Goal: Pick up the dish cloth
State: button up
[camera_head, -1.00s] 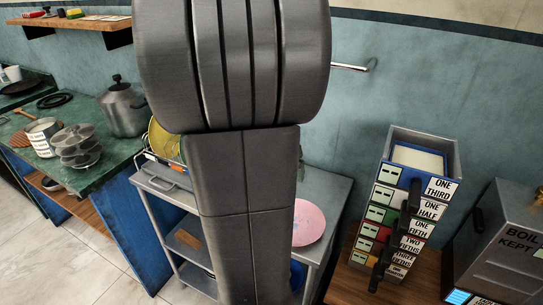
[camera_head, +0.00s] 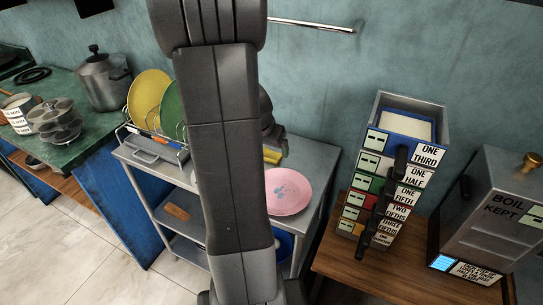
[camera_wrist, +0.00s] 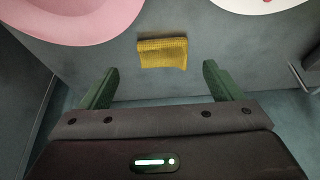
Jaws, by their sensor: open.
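The dish cloth (camera_wrist: 162,53) is a small folded yellow cloth. In the wrist view it lies flat on the grey metal top of the trolley (camera_wrist: 215,55), ahead of my gripper and between the lines of its fingers. My gripper (camera_wrist: 158,82) is open and empty, with its two green fingers apart. The cloth lies beyond the fingertips, and nothing is between them. In the head view a yellow piece of the cloth (camera_head: 272,155) shows just right of my arm, behind the pink plate (camera_head: 288,191). My arm hides part of the trolley top there.
The pink plate also shows at upper left in the wrist view (camera_wrist: 75,18), with a white dish (camera_wrist: 262,5) at upper right. In the head view a dish rack (camera_head: 150,143) holds yellow and green plates. A drawer stack (camera_head: 400,175) stands right, and a wall rail (camera_head: 310,24) is above.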

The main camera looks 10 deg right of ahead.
aim_at(271, 154)
jog(key=shift+x, duration=2.35)
jog(key=shift+w+a, duration=0.1)
jog(key=shift+w, duration=0.05)
jog(key=shift+c, duration=0.3)
jog(key=c, duration=1.1)
jog(key=shift+r, duration=0.15)
notch_tip(271, 154, up, 10)
jog(key=p, duration=0.1)
